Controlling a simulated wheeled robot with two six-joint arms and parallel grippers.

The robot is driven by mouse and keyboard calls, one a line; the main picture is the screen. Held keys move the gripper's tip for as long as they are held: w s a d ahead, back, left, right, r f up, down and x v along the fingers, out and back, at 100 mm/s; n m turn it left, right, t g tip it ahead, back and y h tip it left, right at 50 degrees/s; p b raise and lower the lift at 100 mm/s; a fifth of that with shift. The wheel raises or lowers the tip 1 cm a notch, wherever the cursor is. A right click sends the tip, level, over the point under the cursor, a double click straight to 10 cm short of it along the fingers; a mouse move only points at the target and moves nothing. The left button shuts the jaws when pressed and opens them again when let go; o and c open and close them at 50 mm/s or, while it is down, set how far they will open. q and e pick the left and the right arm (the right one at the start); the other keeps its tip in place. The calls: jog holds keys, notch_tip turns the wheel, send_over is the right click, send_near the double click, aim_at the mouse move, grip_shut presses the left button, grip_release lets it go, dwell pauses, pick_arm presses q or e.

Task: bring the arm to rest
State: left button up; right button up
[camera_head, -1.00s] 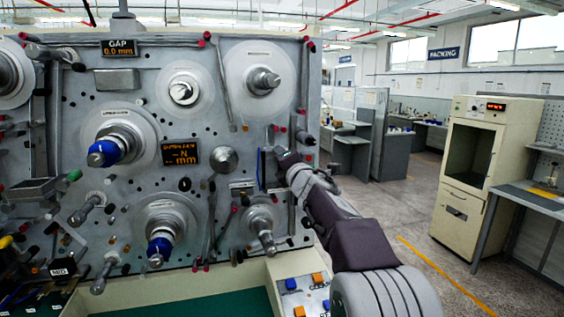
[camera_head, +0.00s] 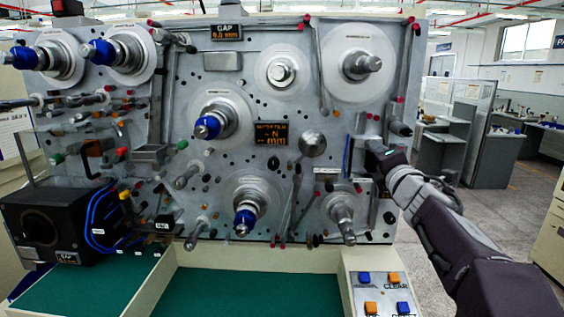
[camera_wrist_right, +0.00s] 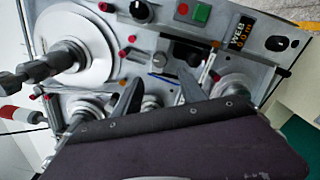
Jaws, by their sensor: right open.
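My right arm comes in from the lower right in the head view. Its gripper (camera_head: 372,147) is in front of the right part of the winding machine's grey panel (camera_head: 330,105), beside a blue strip (camera_head: 347,155). In the right wrist view the gripper's two dark fingers (camera_wrist_right: 158,95) stand apart with nothing between them, and the panel with its spindles lies beyond them. Whether the fingertips touch the panel cannot be told. My left arm and gripper are not in view.
Several spindles with blue collars (camera_head: 208,127) stick out of the panel. A black box (camera_head: 62,222) stands at the lower left. A button box (camera_head: 383,292) is at the front right edge. A green surface (camera_head: 240,296) lies clear below the panel. Open floor is at the right.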

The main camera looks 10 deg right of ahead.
jog(key=w+a+f+g+y, duration=0.1)
jog(key=w+a+f+y, duration=0.2)
jog(key=a+f, duration=0.45)
jog(key=s+a+f+m+g, duration=0.1)
jog(key=a+f+m+g, duration=0.15)
jog(key=f, duration=0.45)
jog(key=s+a+f+m+g, duration=0.2)
jog(key=a+f, duration=0.1)
jog(key=f, duration=0.5)
jog(key=s+a+f+m+g, duration=0.2)
jog(key=s+f+m+g, duration=0.5)
jog(key=f, duration=0.6)
jog(key=s+f+m+g, duration=0.1)
jog(key=s+f+m, duration=0.2)
jog(key=s, duration=0.3)
jog(key=s+a+f+m+g, duration=0.1)
jog(key=s+f+m, duration=0.2)
jog(key=s, duration=0.2)
jog(key=s+a+f+m+g+y, duration=0.1)
jog(key=s+f+m+g, duration=0.1)
jog(key=s, duration=0.4)
jog(key=shift+s+f+m, duration=0.35)
jog(key=shift+f+m, duration=0.25)
jog(key=shift+m, duration=0.25)
